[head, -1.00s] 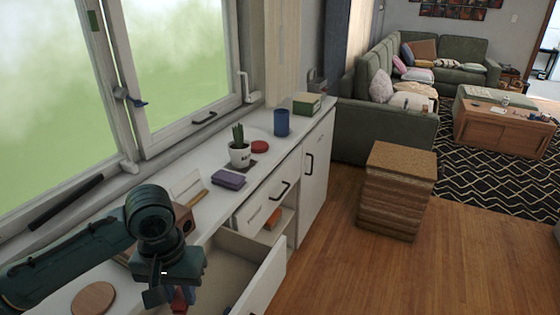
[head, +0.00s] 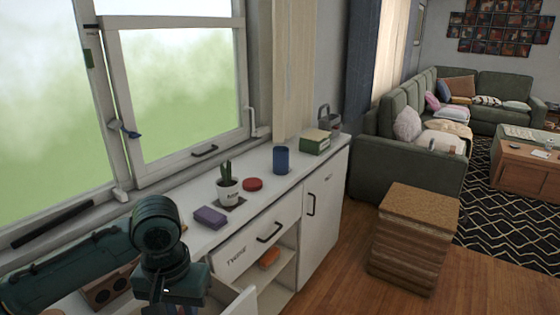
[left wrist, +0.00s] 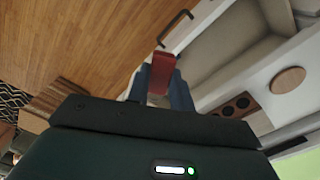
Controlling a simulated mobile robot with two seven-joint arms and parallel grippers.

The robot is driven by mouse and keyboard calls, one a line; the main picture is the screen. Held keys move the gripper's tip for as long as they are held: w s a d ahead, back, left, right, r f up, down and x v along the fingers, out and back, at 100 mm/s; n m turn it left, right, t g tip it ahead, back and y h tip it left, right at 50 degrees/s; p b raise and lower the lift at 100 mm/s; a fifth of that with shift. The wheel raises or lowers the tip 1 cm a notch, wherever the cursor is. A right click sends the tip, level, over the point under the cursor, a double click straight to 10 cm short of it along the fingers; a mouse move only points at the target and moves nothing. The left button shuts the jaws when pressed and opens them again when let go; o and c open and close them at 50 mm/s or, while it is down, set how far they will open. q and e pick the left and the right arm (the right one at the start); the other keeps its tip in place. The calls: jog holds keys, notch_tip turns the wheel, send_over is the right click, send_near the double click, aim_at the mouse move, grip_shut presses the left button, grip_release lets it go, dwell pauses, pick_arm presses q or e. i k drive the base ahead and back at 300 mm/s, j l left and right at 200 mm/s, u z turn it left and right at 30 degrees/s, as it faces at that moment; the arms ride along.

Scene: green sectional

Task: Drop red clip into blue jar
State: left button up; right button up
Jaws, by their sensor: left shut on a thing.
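My left gripper (left wrist: 160,85) is shut on the red clip (left wrist: 161,72), which shows between the blue fingertips in the left wrist view. In the head view my left arm reaches in at the lower left, and the fingers and clip are cut off by the bottom edge. The gripper is well short of the jar, at the near end of the counter. My right gripper is not in view.
On the counter (head: 300,184) are a potted cactus (head: 228,190), a purple cloth-like block (head: 210,217), a red round lid (head: 252,184) and a green box (head: 315,142). A drawer (head: 236,304) stands open below my arm. A wooden stool (head: 410,240) stands on the floor.

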aim_at(278, 166)
jog(key=i+l+u, duration=0.1)
jog(key=i+l, duration=0.2)
jog(key=i+l+u, duration=0.15)
jog(key=l, duration=0.4)
jog(key=i+l+u, duration=0.1)
jog(key=i+l, duration=0.25)
jog(key=i+l+u, duration=0.1)
jog(key=i+l, duration=0.2)
jog(key=i+l+u, duration=0.1)
jog(key=i+l, duration=0.2)
jog(key=l, duration=0.25)
jog(key=i+l+u, duration=0.15)
jog(key=i+l, duration=0.15)
jog(key=l, duration=0.15)
